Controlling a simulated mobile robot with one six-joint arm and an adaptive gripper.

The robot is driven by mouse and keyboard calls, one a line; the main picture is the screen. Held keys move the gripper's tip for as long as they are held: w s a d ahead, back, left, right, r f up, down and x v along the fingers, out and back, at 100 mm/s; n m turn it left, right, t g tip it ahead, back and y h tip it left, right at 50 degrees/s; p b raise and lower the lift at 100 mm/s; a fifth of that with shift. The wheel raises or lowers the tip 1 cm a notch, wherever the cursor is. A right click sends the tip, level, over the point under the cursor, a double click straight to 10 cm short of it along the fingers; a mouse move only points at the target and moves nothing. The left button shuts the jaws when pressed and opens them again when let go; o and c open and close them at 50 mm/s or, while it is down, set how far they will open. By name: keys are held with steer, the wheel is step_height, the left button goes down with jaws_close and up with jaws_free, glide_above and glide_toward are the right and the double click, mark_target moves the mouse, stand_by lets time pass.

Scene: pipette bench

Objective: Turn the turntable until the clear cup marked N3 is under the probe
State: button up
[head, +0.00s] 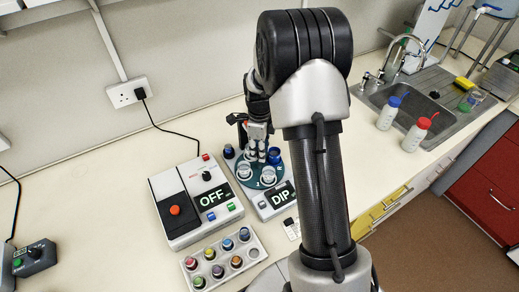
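The turntable is a teal disc (255,182) on a grey base with a lit display (283,195) reading DIP. Clear cups stand on it, one at the left (244,171) and one at the front (268,176); dark blue pieces stand at its back edge. No N3 marking can be read. White and silver upright parts, perhaps the probe (262,153), stand over the disc's back half, partly hidden by my arm. My gripper (243,124) is above the back of the turntable. Its fingertips are mostly hidden, so its opening and any contact are unclear.
Left of the turntable is a white box (175,225) with a red button and a display reading OFF. In front is a rack (222,276) of coloured caps. Two bottles (388,114) stand by the sink (440,112) at the right.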

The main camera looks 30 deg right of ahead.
steer(key=o, duration=0.3)
steer(key=shift+o, duration=0.2)
step_height(320, 180, up, 12)
stand_by(0.5)
stand_by(0.3)
